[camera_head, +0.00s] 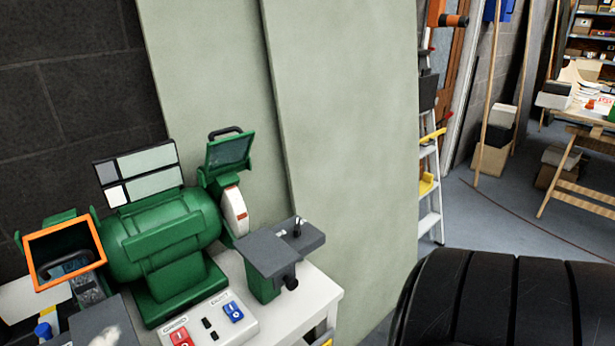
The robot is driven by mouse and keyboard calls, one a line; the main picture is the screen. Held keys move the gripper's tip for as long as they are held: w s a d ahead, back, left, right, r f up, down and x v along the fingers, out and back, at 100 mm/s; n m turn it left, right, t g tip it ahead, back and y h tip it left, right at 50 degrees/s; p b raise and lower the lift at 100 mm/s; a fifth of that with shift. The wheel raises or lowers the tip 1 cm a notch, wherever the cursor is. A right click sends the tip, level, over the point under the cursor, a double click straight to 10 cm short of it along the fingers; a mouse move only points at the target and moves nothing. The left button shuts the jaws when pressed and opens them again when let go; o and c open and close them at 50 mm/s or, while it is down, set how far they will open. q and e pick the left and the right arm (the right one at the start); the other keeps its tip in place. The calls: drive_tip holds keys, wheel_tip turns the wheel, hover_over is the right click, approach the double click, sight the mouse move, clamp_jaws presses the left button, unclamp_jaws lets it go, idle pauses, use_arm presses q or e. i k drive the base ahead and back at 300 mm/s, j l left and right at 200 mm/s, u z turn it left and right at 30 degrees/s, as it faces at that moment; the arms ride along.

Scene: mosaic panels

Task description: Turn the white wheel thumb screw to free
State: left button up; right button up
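A green bench grinder (165,235) stands on a white-topped stand at the left. Its white wheel (235,210) is on the right side, partly behind a green guard with a tilted clear shield (229,151). A dark grey tool rest (279,250) sits in front of the white wheel on a green bracket. A small black knob (290,283) sticks out below the rest and looks like the thumb screw. A small upright black pin (298,228) stands on top of the rest. Neither gripper is in view.
A switch panel (207,325) with red and blue switches is at the grinder's front. An orange-framed shield (64,254) covers the left wheel. Pale panels (345,130) stand close behind. A large black ribbed shape (490,305) fills the lower right. A stepladder (430,190) stands beyond.

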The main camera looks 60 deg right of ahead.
sight(297, 232)
drive_tip(key=z, duration=1.6)
